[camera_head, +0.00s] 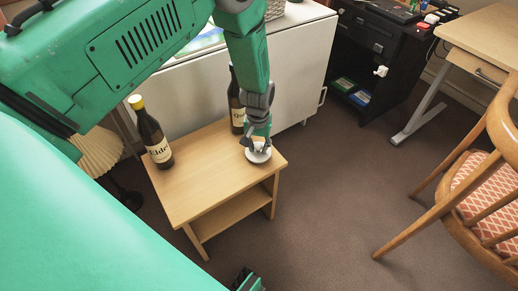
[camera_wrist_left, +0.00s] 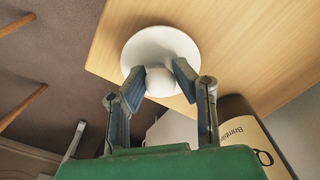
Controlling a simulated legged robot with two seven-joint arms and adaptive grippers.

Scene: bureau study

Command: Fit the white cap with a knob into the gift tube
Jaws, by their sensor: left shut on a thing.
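My left gripper (camera_head: 257,142) is over the right part of the small wooden table, pointing down. It is shut on the knob of the white cap (camera_head: 259,156). In the left wrist view the two fingers of the left gripper (camera_wrist_left: 159,78) hold the round knob from both sides, and the wide disc of the white cap (camera_wrist_left: 160,42) shows beyond them. Whether the cap touches anything below is hidden. I cannot make out a gift tube in either view. A dark and green part at the head view's bottom edge may be my right gripper (camera_head: 247,281); its jaws are unclear.
A dark bottle with a yellow top (camera_head: 152,135) stands on the wooden table (camera_head: 200,185). Another dark bottle (camera_head: 236,103) stands close behind my left gripper. A white cabinet (camera_head: 300,65) is behind the table. A wooden chair (camera_head: 490,190) is at right; carpet between is clear.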

